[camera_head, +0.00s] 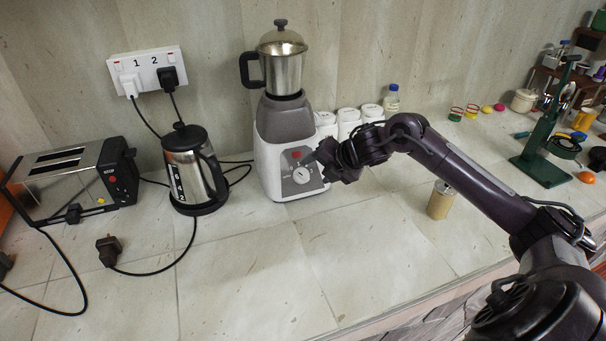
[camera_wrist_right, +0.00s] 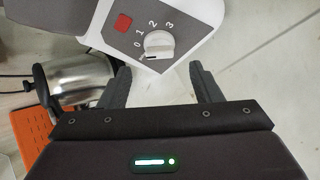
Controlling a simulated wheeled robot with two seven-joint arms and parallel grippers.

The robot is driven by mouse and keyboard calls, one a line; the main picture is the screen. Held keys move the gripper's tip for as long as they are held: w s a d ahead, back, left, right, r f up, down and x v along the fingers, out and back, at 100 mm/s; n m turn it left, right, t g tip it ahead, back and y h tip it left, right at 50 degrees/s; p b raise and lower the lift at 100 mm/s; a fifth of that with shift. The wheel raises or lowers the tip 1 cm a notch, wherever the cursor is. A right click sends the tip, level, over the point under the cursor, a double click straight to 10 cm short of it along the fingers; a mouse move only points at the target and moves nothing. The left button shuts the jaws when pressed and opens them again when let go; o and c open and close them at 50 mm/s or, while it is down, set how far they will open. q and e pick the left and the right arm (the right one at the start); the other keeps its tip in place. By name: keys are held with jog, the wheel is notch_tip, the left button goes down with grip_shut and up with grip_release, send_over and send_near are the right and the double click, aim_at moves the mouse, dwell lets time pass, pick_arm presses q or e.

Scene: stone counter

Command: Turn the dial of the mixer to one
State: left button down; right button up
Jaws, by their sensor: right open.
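The mixer (camera_head: 285,140) stands upright against the back wall, with a white and grey body and a steel jar on top. Its round white dial (camera_head: 301,173) is on the grey front panel, below a red square. In the right wrist view the dial (camera_wrist_right: 158,46) shows closely, with marks 0, 1, 2 and 3 around it; a dark line is at its lower left, but I cannot tell the exact setting. My right gripper (camera_wrist_right: 160,68) is open and empty, its fingertips just short of the dial, one on either side in the picture. My left gripper is not in view.
A steel kettle (camera_head: 189,168) and a toaster (camera_head: 75,180) stand left of the mixer, with cables on the counter. White canisters (camera_head: 348,121) stand right of it. A tan cylinder (camera_head: 440,200) stands beneath my right arm.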

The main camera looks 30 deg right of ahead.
aim_at(305, 177)
jog(key=x, duration=0.5)
jog(key=shift+w+f+p, duration=0.2)
jog(key=shift+w+p, duration=0.05)
jog(key=shift+p, duration=0.15)
jog(key=shift+w+a+f, duration=0.15)
jog(key=shift+w+f, duration=0.05)
jog(key=shift+f, duration=0.1)
jog(key=c, duration=0.8)
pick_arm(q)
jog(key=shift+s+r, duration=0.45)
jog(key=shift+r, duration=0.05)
pick_arm(e)
jog(key=shift+c, duration=0.3)
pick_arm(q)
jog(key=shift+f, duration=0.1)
pick_arm(e)
jog(key=shift+f+m, duration=0.15)
jog(key=shift+m, duration=0.15)
jog(key=m+t+b, duration=0.1)
jog(key=m, duration=0.1)
jog(key=shift+f+m+y, duration=0.1)
jog(key=shift+m+y, duration=0.3)
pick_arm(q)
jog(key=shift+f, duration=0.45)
pick_arm(e)
jog(key=shift+s+m+t, duration=0.1)
jog(key=shift+m+t, duration=0.8)
jog(key=shift+m, duration=1)
